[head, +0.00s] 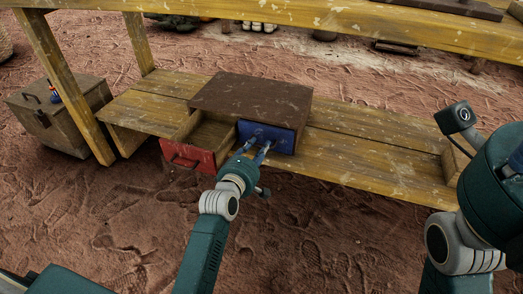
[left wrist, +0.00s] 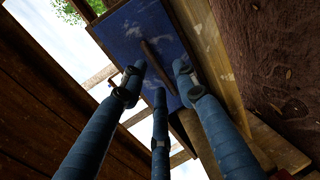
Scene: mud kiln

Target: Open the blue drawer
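The blue drawer (head: 282,141) is in the right half of a low brown cabinet (head: 252,97), and its front appears flush with the cabinet. In the left wrist view, the blue front (left wrist: 140,25) carries a dark bar handle (left wrist: 157,64). My left gripper (head: 260,148) is at this front. Its three blue fingers (left wrist: 159,76) are spread apart, with the handle between or just beyond their tips. I cannot tell whether they touch it. My right arm shows at the right of the head view, but its gripper is out of view.
The red drawer (head: 187,158) left of the blue one is pulled out. The cabinet stands on a low wooden plank shelf (head: 375,160) under a table (head: 400,24). A wooden chest (head: 62,118) is at left. The dirt ground in front is clear.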

